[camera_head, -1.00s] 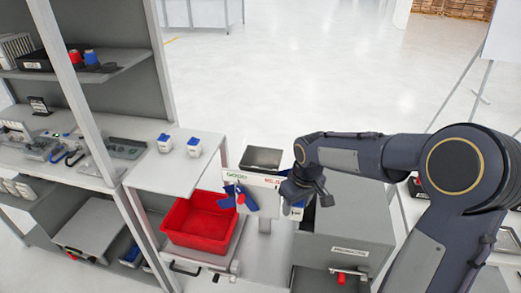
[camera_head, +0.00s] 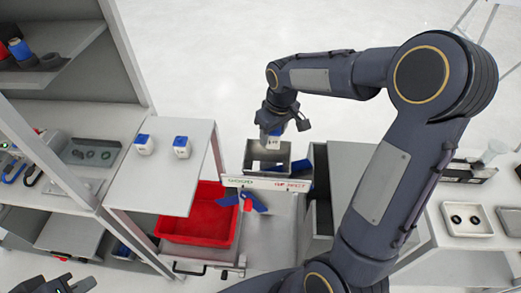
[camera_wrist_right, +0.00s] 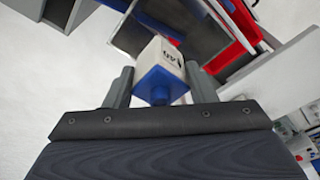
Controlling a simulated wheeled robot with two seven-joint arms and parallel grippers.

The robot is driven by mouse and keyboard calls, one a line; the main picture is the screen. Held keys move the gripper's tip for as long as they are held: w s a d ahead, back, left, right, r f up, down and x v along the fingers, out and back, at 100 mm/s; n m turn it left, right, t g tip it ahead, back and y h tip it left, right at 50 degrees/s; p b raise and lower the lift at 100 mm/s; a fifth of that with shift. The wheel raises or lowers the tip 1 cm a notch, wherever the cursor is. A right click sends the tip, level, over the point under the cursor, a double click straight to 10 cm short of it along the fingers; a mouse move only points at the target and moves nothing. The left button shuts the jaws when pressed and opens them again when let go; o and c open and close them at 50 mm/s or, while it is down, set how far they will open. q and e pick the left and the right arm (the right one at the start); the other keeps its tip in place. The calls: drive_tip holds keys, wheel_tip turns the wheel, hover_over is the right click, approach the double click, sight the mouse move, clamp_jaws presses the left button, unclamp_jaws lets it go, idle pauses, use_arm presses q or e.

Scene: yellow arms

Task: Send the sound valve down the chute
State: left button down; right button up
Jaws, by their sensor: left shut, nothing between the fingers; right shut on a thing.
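A small white block-shaped valve with a blue end (camera_head: 273,142) is held by my right gripper (camera_head: 275,127), which is shut on it. The valve is over the open grey box top of the chute (camera_head: 251,176). In the right wrist view the valve (camera_wrist_right: 162,72) sits between the two fingers, its blue end towards the camera and dark marks on a white face. The chute front carries a green "GOOD" label and a red label, with a blue and red flap (camera_head: 248,203) below. My left gripper (camera_head: 68,286) shows only partly at the bottom left edge, shut and empty.
Two similar white and blue valves (camera_head: 144,145) (camera_head: 181,147) stand on the grey table left of the chute. A red bin (camera_head: 198,234) sits below, left of the chute. Shelves with parts are at far left.

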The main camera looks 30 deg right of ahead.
sight(273, 147)
drive_tip(key=shift+f+b, duration=2.2)
drive_tip(key=shift+f, duration=0.75)
drive_tip(key=o, duration=1.1)
drive_tip(key=r, duration=0.5)
drive_tip(key=s+r, duration=0.1)
drive_tip(key=r, duration=0.1)
drive_tip(key=shift+s+d+r+b, duration=0.1)
drive_tip(key=shift+r+b, duration=0.2)
drive_tip(key=shift+r, duration=0.1)
